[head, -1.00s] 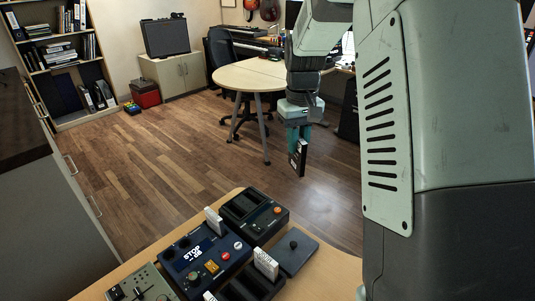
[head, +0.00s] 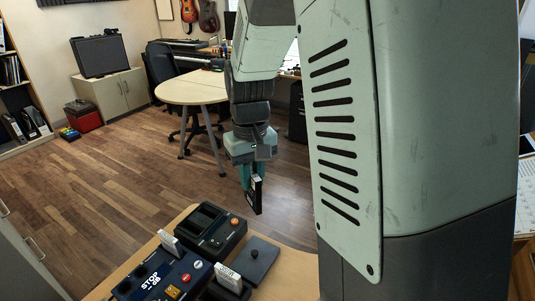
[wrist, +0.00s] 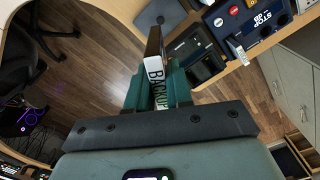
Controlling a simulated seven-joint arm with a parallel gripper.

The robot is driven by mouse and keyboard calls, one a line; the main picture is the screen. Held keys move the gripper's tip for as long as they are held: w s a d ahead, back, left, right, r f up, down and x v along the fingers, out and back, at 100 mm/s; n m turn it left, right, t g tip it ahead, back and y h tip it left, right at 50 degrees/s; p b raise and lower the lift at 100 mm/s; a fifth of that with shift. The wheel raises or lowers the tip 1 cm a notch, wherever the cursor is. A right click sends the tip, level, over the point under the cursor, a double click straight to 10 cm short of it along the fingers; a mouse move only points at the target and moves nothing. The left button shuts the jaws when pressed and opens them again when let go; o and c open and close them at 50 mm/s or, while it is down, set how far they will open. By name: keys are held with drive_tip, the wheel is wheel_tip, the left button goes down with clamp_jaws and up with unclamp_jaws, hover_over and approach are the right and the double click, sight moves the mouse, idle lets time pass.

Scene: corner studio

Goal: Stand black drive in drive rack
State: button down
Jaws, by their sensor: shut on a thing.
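My gripper (head: 250,176) is shut on the black drive (head: 257,196). The drive hangs upright below the fingers, in the air beyond the desk's far edge. A dark slotted unit with an orange button (head: 211,232) stands on the desk, left of and below my gripper in the head view. It may be the drive rack; I cannot tell surely. Its slots look empty.
The desk (head: 290,272) also holds a blue box marked "STOP" (head: 150,280), white-labelled upright pieces (head: 170,243) (head: 229,277) and a flat dark plate with a knob (head: 252,260). A round-ended table (head: 192,90) and chair stand farther back. Wooden floor lies below the drive.

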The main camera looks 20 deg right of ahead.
drive_tip(key=shift+s+a+f+n, duration=1.05)
drive_tip(key=shift+s+a+f, duration=0.9)
drive_tip(key=shift+f, duration=1.4)
drive_tip(key=shift+s+a+f+n, duration=1.1)
drive_tip(key=shift+s+a+f, duration=0.85)
drive_tip(key=shift+f, duration=1.4)
drive_tip(key=shift+s+a+f+n, duration=1.05)
drive_tip(key=shift+s+a+f, duration=0.85)
drive_tip(key=shift+f, duration=1.45)
drive_tip(key=shift+w+f, duration=0.1)
drive_tip(key=shift+f, duration=0.6)
drive_tip(key=c, duration=0.9)
unclamp_jaws()
drive_tip(key=shift+c, duration=0.2)
wheel_tip(320, 180, up, 6)
